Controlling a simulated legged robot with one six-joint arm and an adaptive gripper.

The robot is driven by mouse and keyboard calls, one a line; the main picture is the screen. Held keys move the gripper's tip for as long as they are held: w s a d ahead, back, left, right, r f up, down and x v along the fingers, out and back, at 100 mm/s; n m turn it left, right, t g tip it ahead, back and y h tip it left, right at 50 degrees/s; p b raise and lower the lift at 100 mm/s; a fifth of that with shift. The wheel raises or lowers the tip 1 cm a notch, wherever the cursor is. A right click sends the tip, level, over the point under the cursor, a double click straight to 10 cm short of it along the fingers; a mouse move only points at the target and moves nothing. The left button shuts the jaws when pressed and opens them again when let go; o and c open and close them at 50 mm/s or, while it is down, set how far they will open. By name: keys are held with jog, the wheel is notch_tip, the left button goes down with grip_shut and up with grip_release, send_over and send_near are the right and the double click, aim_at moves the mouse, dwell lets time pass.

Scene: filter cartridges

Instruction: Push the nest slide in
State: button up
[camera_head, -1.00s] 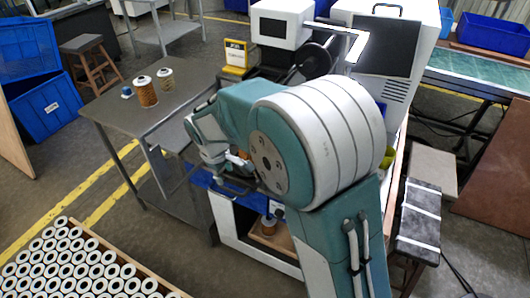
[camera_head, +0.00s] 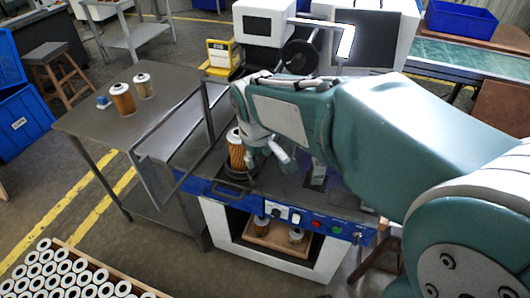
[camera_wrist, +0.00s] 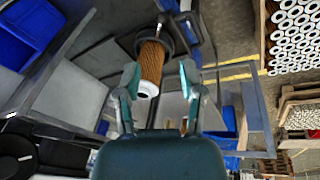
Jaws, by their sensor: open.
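An orange pleated filter cartridge (camera_head: 236,152) with a pale end stands upright on the dark nest slide (camera_head: 240,180) at the front left of the machine. A dark handle (camera_head: 226,191) shows at the slide's front edge. My gripper (camera_head: 262,158) is just right of the cartridge. In the wrist view my gripper (camera_wrist: 160,78) is open, with a finger on each side of the picture's middle. The cartridge (camera_wrist: 151,65) appears between them, and the slide's dark round seat (camera_wrist: 182,36) is behind it. I cannot tell whether a finger touches the cartridge.
A clear hinged guard frame (camera_head: 150,180) stands left of the nest. The blue front panel (camera_head: 290,214) carries buttons. Below is an open bay with a wooden tray (camera_head: 270,238) of cartridges. Two cartridges stand on the grey table (camera_head: 90,125). A crate (camera_head: 140,288) of filters is at lower left.

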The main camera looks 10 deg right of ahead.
jog(key=shift+s+d+r+m, duration=0.3)
jog(key=shift+s+r+m, duration=0.15)
jog(key=shift+s, duration=0.15)
jog(key=shift+d, duration=0.3)
jog(key=s+d+r+m+t, duration=0.1)
jog(key=s+d+m, duration=0.1)
jog(key=s, duration=0.5)
jog(key=s+d+r+m+t, duration=0.1)
jog(key=s+d+r+m, duration=0.1)
jog(key=s, duration=0.5)
jog(key=shift+s+d+m+t, duration=0.35)
jog(key=shift+d+m, duration=0.4)
jog(key=shift+d, duration=0.35)
jog(key=shift+s, duration=0.2)
grip_shut()
jog(key=shift+w+a, duration=0.1)
